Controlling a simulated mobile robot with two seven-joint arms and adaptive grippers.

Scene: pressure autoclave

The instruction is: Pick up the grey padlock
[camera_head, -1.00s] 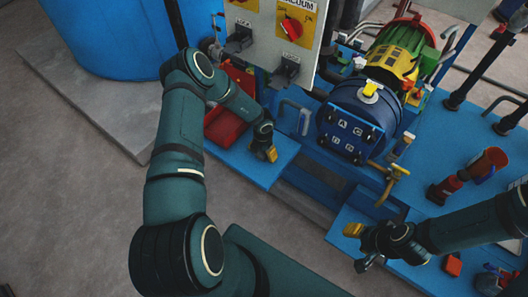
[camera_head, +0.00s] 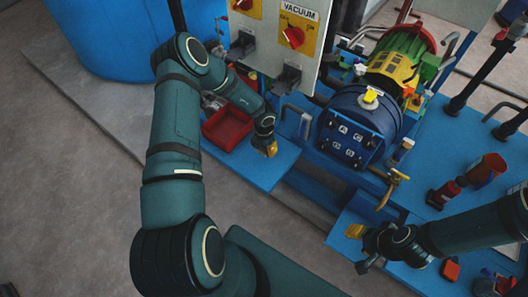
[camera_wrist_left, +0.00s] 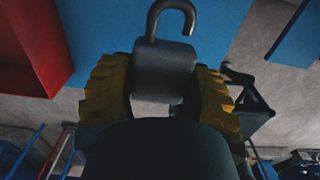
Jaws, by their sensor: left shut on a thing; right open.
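The grey padlock (camera_wrist_left: 166,68) shows in the left wrist view, its shackle pointing up in the picture. It sits between the yellow-padded fingers of my left gripper (camera_wrist_left: 160,95), which is shut on it. In the head view my left gripper (camera_head: 268,149) is over the front edge of the blue platform, right of the red tray. The padlock cannot be made out there. My right gripper (camera_head: 358,249) is open and apparently empty at the lower right, in front of the blue base.
The red tray (camera_head: 222,141) stands on the blue platform (camera_head: 257,177). A grey switch panel (camera_head: 268,50) rises behind it. The blue autoclave vessel (camera_head: 340,118) is to the right. A blue barrel (camera_head: 115,40) stands at the back left. The grey floor at left is clear.

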